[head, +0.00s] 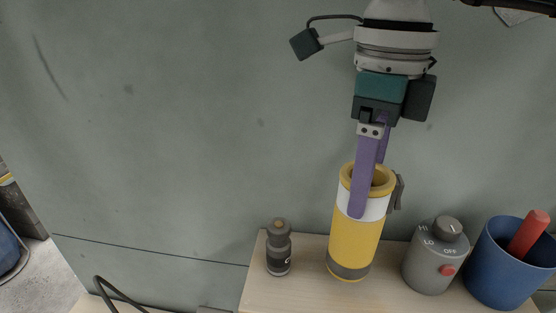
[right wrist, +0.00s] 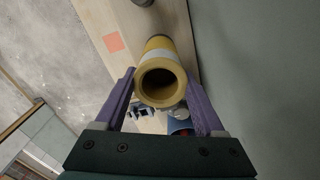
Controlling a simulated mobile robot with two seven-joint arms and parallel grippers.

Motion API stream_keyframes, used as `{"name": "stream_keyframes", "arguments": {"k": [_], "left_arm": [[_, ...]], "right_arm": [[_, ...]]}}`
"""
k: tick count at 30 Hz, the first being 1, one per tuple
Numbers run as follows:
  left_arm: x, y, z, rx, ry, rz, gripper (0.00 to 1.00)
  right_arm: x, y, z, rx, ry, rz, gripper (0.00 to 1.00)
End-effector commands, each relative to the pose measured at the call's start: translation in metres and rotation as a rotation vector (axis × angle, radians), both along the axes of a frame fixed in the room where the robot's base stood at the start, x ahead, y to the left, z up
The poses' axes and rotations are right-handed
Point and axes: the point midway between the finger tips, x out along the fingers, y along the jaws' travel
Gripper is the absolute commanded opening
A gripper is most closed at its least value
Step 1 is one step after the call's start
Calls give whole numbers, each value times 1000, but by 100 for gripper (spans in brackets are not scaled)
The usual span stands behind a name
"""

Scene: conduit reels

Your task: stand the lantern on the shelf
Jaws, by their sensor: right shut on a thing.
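The lantern (head: 355,243) is a yellow cylinder with a white band, a grey base and an open yellow rim. It is nearly upright, tilted a little in the head view. My right gripper (head: 367,190) comes from above and is shut on its upper part, one purple finger in front. In the right wrist view, the lantern's open end (right wrist: 161,84) lies between the two fingers (right wrist: 160,95). The light wooden shelf (head: 310,275) lies under it against the grey-green wall. I cannot tell whether the lantern's base touches the shelf. My left gripper is not in view.
A small dark bottle (head: 279,252) stands on the shelf left of the lantern. To the right stand a grey dial box (head: 428,268) with a red button and a blue cup (head: 497,270) holding a red-handled thing (head: 530,232). An orange square (right wrist: 113,42) marks the wood.

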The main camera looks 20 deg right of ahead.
Motion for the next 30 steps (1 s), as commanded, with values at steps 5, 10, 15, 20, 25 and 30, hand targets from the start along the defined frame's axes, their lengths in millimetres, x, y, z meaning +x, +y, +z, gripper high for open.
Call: {"name": "stream_keyframes", "arguments": {"k": [5, 10, 15, 20, 25, 30], "left_arm": [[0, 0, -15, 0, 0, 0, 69], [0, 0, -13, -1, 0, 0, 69], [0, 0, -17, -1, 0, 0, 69], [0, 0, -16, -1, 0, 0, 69], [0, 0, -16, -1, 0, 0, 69], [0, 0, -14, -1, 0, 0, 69]], "right_arm": [[-3, 4, -23, 1, -1, 2, 0], [-3, 4, -21, 1, -1, 1, 0], [-3, 4, -25, 0, 0, 1, 72], [-3, 4, -24, 0, 0, 1, 90], [-3, 4, -24, -1, 1, 1, 100], [-3, 4, -22, -1, 1, 1, 100]]}}
